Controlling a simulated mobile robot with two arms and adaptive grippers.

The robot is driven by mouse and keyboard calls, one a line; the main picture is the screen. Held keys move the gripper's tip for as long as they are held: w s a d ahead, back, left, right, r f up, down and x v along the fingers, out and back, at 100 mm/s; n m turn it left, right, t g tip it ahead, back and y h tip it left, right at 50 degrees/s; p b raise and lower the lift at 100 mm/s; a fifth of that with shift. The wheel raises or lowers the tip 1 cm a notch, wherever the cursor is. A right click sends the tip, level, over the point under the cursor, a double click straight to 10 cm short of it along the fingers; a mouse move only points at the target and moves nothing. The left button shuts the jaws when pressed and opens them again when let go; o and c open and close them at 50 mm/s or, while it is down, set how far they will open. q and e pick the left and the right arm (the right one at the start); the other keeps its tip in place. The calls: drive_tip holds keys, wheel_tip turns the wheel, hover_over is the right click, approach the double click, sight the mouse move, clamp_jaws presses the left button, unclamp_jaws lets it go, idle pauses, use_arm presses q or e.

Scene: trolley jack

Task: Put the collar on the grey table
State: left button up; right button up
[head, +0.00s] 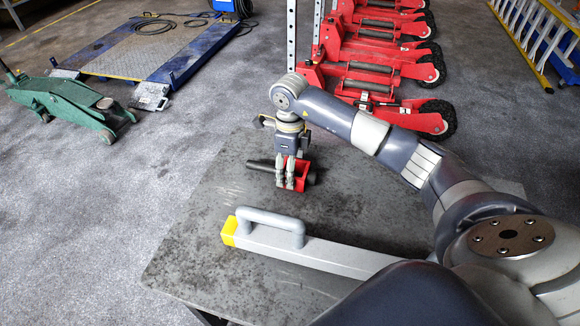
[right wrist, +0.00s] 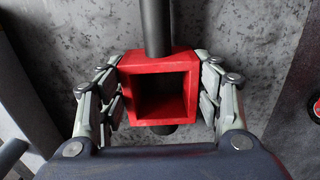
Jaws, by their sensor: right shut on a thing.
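The collar (head: 303,172) is a red square block with a square opening, and dark round bar pieces show on two opposite sides of it. I cannot tell whether the bar is part of it or runs beneath it. My right gripper (head: 290,174) points down over the grey table (head: 195,235) and is shut on the collar. In the right wrist view the collar (right wrist: 186,65) sits between both fingers of the gripper (right wrist: 160,95), its opening facing the camera. Whether the collar touches the tabletop is unclear. My left gripper is out of view.
A grey beam (head: 320,254) with a handle and a yellow end lies across the front of the table. Red machines (head: 375,80) stand behind it. A green trolley jack (head: 70,105) and a blue lift platform (head: 150,50) are at far left. The table's left part is clear.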

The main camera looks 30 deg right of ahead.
drive_tip(key=o, duration=1.5)
drive_tip(key=shift+f, duration=0.1)
drive_tip(key=shift+r, duration=0.3)
wheel_tip(320, 180, up, 12)
drive_tip(key=shift+f+b, duration=0.15)
drive_tip(key=shift+b, duration=0.7)
